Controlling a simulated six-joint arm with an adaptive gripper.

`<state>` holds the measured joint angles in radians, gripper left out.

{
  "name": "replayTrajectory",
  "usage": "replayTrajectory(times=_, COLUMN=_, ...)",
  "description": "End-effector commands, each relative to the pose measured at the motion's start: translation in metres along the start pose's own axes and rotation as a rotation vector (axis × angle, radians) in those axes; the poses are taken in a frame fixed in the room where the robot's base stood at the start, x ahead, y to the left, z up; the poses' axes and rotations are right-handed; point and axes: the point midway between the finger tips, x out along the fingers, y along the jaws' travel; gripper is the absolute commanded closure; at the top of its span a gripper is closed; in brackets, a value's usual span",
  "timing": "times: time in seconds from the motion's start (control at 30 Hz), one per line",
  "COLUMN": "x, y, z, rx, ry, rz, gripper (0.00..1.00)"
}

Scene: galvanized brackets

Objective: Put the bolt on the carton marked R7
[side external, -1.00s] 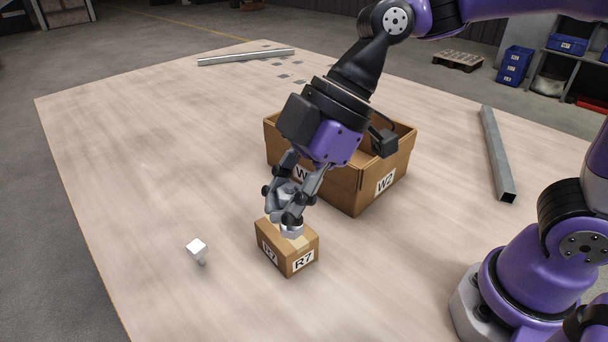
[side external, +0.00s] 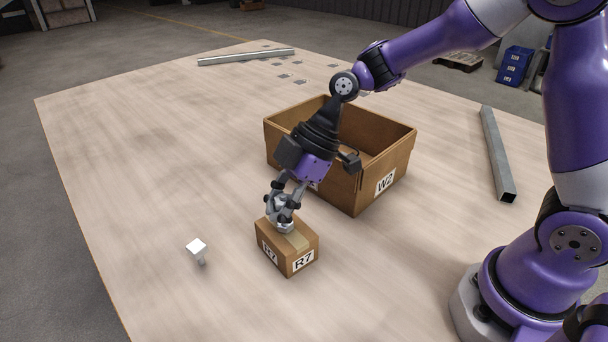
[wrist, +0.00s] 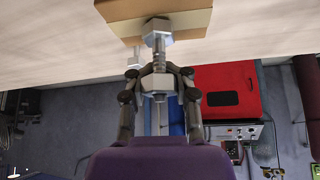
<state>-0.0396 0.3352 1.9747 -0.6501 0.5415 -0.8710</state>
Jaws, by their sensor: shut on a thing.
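The carton marked R7 (side external: 301,262) is a small brown box with white labels, standing on the table in the side view. It also shows at the top of the wrist view (wrist: 110,10). My gripper (side external: 281,208) is above it, shut on a grey metal bolt. The bolt's hex head (side external: 284,227) points down over the carton's top, towards its back left part. In the wrist view the head (wrist: 158,28) and threaded shank show beyond my fingertips (wrist: 158,72), with another hexagonal part between the fingers. I cannot tell whether the head touches the carton.
A large open carton marked W2 (side external: 385,184) stands just behind. A pale bolt-like piece (side external: 197,248) stands on the table to the left. Metal bars lie at the back (side external: 246,57) and right (side external: 497,155). The table's front left is mostly clear.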

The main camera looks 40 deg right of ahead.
Motion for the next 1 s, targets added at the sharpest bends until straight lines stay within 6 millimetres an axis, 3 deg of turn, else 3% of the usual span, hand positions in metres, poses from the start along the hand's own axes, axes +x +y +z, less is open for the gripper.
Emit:
replayTrajectory(times=0.17, x=0.003, y=0.000, z=0.002, rx=0.000, ry=0.001, rz=0.000, gripper=1.00)
replayTrajectory(times=0.2, x=0.003, y=0.000, z=0.002, rx=0.000, ry=0.000, rz=0.000, gripper=0.73)
replayTrajectory(times=0.27, x=0.003, y=0.000, z=0.002, rx=0.000, ry=0.001, rz=0.000, gripper=0.43)
replayTrajectory(times=0.3, x=0.003, y=0.000, z=0.002, rx=0.000, ry=0.001, rz=0.000, gripper=0.39)
replayTrajectory(times=0.7, x=-0.002, y=0.000, z=-0.001, rx=-0.001, ry=0.001, rz=0.001, gripper=0.39)
replayTrajectory(times=0.87, x=-0.029, y=0.001, z=0.000, rx=0.000, ry=0.001, rz=0.007, gripper=0.39)
replayTrajectory(times=1.0, x=-0.063, y=0.002, z=-0.001, rx=0.000, ry=0.003, rz=0.008, gripper=0.39)
